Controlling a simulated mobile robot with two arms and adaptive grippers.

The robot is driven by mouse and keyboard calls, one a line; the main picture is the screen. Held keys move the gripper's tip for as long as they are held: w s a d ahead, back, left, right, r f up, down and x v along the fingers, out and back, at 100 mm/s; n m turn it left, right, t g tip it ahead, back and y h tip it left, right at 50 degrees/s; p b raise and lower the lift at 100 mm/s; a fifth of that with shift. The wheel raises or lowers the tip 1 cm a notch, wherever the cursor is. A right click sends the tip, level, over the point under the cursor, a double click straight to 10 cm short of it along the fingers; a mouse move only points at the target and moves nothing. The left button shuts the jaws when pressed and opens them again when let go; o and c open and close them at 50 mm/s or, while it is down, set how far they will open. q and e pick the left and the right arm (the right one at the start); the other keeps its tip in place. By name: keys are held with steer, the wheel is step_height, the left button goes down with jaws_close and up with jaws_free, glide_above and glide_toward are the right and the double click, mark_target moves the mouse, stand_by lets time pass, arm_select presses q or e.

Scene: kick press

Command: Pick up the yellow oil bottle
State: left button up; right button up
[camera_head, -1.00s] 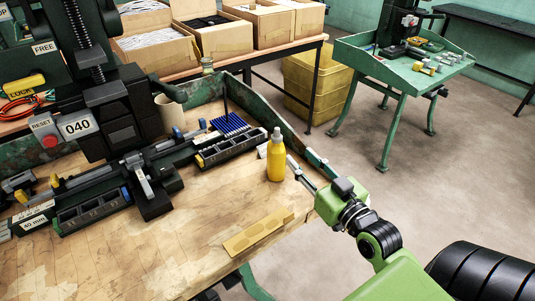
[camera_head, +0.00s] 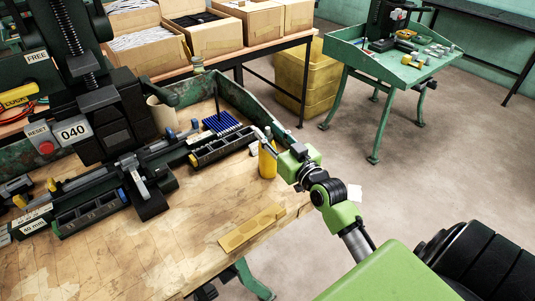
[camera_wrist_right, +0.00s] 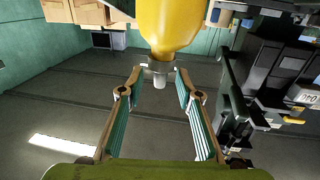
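The yellow oil bottle (camera_head: 267,163) stands upright near the right edge of the wooden workbench (camera_head: 190,240). My right gripper (camera_head: 264,134) is at the top of the bottle and partly hides its pale nozzle. In the right wrist view the bottle (camera_wrist_right: 170,22) appears upside down at the top. Its grey collar and nozzle (camera_wrist_right: 160,72) lie between the two fingertips, in line with them. The fingers are apart, one on each side, with a small gap visible. The left gripper is not in view.
A black press with a 040 label (camera_head: 73,131) stands at the left. A flat yellowish plate (camera_head: 251,227) lies in front. Cardboard boxes (camera_head: 215,36) and a green side table (camera_head: 385,70) stand farther back.

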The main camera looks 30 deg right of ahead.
steer(key=shift+w, duration=0.8)
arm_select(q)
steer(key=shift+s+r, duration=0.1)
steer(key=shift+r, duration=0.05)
arm_select(e)
steer(key=shift+s, duration=0.1)
jaws_close()
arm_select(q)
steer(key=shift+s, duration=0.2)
